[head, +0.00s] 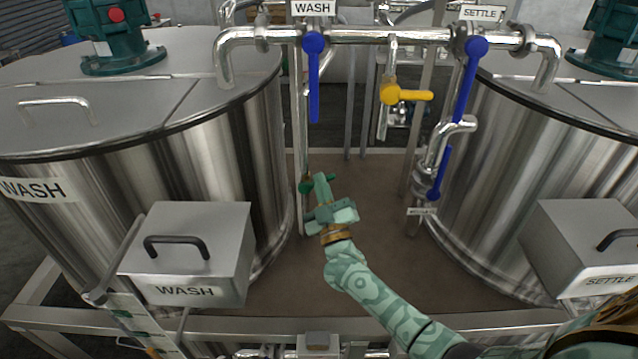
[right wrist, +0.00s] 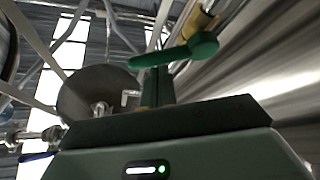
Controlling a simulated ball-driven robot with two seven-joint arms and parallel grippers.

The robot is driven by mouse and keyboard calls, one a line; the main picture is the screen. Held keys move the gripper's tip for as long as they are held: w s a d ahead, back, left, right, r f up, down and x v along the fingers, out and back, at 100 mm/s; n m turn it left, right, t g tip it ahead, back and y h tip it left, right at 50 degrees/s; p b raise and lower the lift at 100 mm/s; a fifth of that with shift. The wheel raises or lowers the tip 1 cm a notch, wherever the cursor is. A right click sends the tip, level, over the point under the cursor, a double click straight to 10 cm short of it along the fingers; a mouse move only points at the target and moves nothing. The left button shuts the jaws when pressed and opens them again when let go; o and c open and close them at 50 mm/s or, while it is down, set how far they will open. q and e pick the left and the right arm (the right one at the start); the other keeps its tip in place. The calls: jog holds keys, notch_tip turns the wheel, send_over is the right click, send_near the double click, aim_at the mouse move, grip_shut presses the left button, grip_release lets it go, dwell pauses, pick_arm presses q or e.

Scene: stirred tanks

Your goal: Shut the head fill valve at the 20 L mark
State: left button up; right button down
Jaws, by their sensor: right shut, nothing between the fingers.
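A valve with a dark green lever (head: 306,187) sits on a thin upright pipe between the two tanks. I cannot read a label on it. In the right wrist view the green lever (right wrist: 165,57) crosses just beyond my fingers, with its round hub (right wrist: 203,46) at the right. My right gripper (head: 321,180) is shut and empty, with its fingertips at the lever. I cannot tell whether they touch it. It also shows in the right wrist view (right wrist: 158,88). A pale scale strip with green marks (head: 128,315) shows at lower left; its reading is too small to make out. My left gripper is not in view.
The WASH tank (head: 190,150) stands left and the SETTLE tank (head: 520,185) right. Blue levers (head: 313,80) (head: 470,80) and a yellow lever (head: 405,94) hang on the overhead pipe. Grey boxes (head: 205,235) (head: 580,225) stand in front. The brown deck between the tanks has free room.

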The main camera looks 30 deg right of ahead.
dwell(0.3)
jog(key=shift+f+m+b, duration=0.15)
jog(key=shift+m+b, duration=0.2)
jog(key=shift+m, duration=0.25)
jog(key=shift+s+d+f+m+h+b, duration=0.15)
jog(key=shift+m+h+b, duration=0.1)
jog(key=shift+m+h, duration=0.2)
jog(key=shift+f+m+h+b, duration=0.1)
jog(key=shift+m+h+b, duration=0.1)
jog(key=shift+m+h, duration=0.2)
jog(key=shift+s+d+f+m+g+h+b, duration=0.1)
jog(key=shift+f+m+g+h+b, duration=0.15)
jog(key=shift+m+h+b, duration=0.7)
jog(key=shift+d+f+m+g+h+b, duration=0.1)
jog(key=shift+f+m+g+h+b, duration=0.2)
jog(key=shift+m+h, duration=0.8)
jog(key=shift+s+d+f+m+g+h+b, duration=0.1)
jog(key=shift+f+m+h+b, duration=0.3)
jog(key=shift+m, duration=1.2)
jog(key=shift+r, duration=0.1)
